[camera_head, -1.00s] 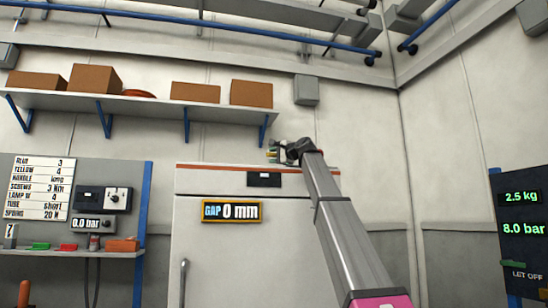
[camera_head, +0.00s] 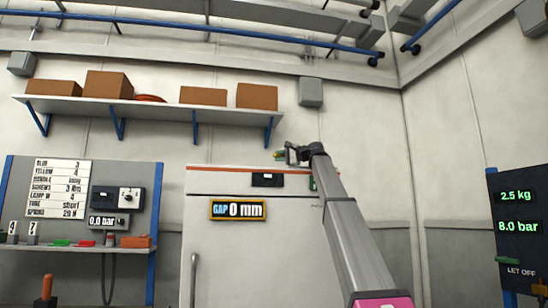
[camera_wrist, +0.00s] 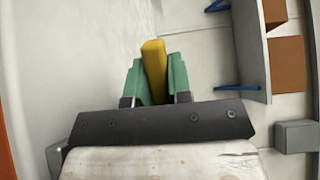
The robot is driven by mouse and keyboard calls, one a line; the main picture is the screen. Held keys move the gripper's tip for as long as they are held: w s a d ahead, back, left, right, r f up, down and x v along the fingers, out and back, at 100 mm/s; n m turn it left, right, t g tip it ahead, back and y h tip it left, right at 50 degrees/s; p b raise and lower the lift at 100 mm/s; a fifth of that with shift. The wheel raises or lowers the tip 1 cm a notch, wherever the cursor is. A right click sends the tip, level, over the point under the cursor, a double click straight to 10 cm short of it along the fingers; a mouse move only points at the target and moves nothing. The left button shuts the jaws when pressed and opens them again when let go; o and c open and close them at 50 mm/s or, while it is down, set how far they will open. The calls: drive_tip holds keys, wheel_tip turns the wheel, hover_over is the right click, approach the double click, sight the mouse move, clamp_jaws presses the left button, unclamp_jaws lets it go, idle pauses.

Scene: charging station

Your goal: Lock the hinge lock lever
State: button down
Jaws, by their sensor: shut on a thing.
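My gripper (camera_head: 285,155) is just above the top edge of the white cabinet (camera_head: 240,255) in the head view, near its right half. In the wrist view, the green fingers of my gripper (camera_wrist: 154,85) are shut on a yellow bar (camera_wrist: 154,62), whose tip sticks out past them. I cannot tell whether this bar is the hinge lock lever or a loose piece. A small green part (camera_head: 313,183) shows at the cabinet's top, partly hidden by my arm. No other lever is clear to me.
A shelf (camera_head: 150,107) with brown boxes is on the wall at upper left. A gap display (camera_head: 238,210) on the cabinet reads 0 mm. A tool board (camera_head: 60,190) stands left, a dark readout panel (camera_head: 516,225) right.

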drive_tip(key=shift+s+d+n+g+y, duration=0.3)
drive_tip(key=shift+n+g, duration=0.3)
drive_tip(key=shift+g, duration=0.3)
drive_tip(key=shift+s+d+n+g+y, duration=0.25)
drive_tip(key=shift+n+g, duration=0.35)
drive_tip(key=shift+g, duration=0.3)
drive_tip(key=shift+s+d+n+g+y, duration=0.2)
drive_tip(key=shift+d+n+g+y, duration=0.15)
drive_tip(key=shift+n+g, duration=0.4)
drive_tip(key=shift+g, duration=0.25)
drive_tip(key=c, duration=1)
unclamp_jaws()
drive_tip(key=shift+c, duration=0.2)
drive_tip(key=shift+r, duration=0.1)
